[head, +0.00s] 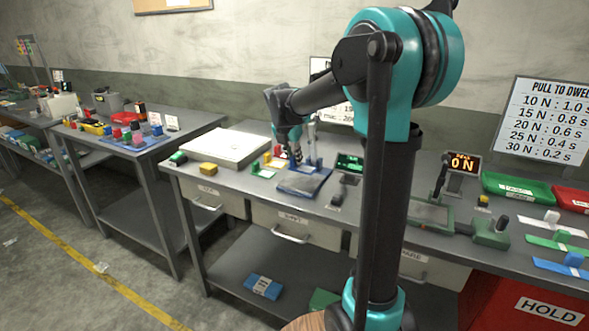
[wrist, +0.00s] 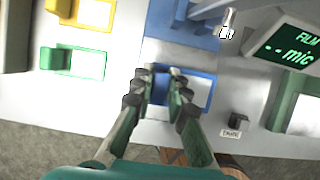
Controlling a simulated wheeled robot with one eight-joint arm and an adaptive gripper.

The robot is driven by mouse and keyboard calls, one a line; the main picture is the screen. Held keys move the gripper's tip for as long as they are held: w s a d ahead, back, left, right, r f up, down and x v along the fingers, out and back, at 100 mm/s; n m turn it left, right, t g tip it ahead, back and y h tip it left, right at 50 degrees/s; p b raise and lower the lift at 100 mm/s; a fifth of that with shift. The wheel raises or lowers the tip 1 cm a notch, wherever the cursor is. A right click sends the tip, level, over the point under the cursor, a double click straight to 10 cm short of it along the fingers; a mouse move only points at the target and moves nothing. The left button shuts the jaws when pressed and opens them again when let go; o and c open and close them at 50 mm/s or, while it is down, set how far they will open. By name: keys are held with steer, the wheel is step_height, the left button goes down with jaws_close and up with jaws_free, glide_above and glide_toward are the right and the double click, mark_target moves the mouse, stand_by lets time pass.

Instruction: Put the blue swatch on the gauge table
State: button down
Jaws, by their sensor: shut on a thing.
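The blue swatch is a flat pale card with a blue frame; it shows in the wrist view (wrist: 200,92) below the fingertips and in the head view (head: 303,184) under my gripper. My gripper (head: 297,162) is shut on its left part; the fingers (wrist: 163,84) hide the gripped piece. The blue gauge table (wrist: 184,28) lies just beyond the swatch in the wrist view, with a pale upright probe (wrist: 228,22) at its right. In the head view the gauge (head: 312,150) stands behind the swatch. I cannot tell how high the swatch is above the bench.
A yellow swatch (wrist: 92,12) and a green swatch (wrist: 85,63) lie to the left. The film gauge display (wrist: 293,50) and a small switch (wrist: 236,124) are at the right. A white plate (head: 226,147) lies further left.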

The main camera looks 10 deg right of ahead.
mark_target(294, 168)
steer(key=shift+f, duration=2.05)
steer(key=shift+f, duration=0.1)
steer(key=c, duration=1.5)
jaws_free()
steer(key=v, duration=1.2)
